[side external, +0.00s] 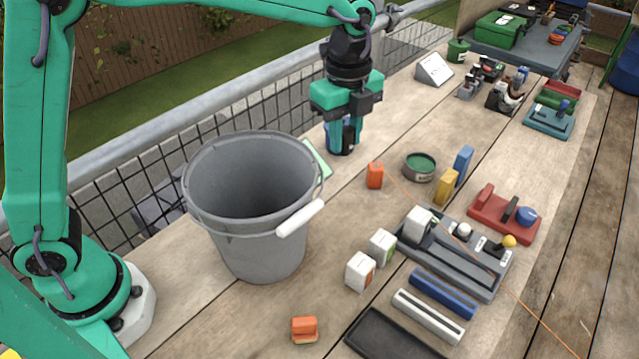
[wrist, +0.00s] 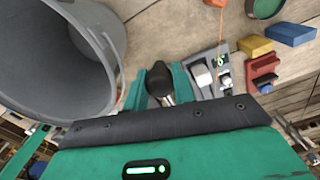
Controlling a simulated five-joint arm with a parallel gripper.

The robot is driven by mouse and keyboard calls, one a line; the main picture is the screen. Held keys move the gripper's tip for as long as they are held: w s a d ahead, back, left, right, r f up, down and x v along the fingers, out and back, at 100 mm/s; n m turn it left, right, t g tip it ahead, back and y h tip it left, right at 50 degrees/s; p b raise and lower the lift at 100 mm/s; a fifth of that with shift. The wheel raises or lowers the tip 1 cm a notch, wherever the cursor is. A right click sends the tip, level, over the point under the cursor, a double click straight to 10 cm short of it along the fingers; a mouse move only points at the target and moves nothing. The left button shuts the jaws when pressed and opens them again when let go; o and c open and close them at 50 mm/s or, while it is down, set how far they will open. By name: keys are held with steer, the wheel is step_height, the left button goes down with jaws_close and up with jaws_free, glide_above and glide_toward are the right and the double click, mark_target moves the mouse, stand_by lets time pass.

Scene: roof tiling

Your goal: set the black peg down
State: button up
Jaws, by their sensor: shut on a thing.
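My gripper (side external: 343,142) points down just right of and behind the grey bucket, low over the wooden deck. In the wrist view my gripper (wrist: 161,86) has its two green fingers closed on the black peg (wrist: 159,78), whose rounded dark end shows between them. In the side view the peg is mostly hidden by the fingers; only dark parts show at the tips. I cannot tell whether its lower end touches the deck.
The grey bucket (side external: 247,205) with a white handle grip stands close by. A green sheet (side external: 316,160) lies between it and my gripper. An orange block (side external: 375,175), a round green-topped tin (side external: 420,166) and a grey tray (side external: 460,255) lie to the right. Deck between is clear.

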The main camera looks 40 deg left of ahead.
steer(key=a+r+n, duration=0.3)
steer(key=a+n, duration=0.8)
steer(key=n, duration=1)
steer(key=shift+w+a+r, duration=0.2)
steer(key=shift+w+r, duration=0.05)
steer(key=shift+r, duration=0.05)
steer(key=s+a+f, duration=0.4)
steer(key=a+f, duration=0.1)
steer(key=a, duration=0.2)
steer(key=shift+f, duration=0.15)
steer(key=shift+s, duration=0.1)
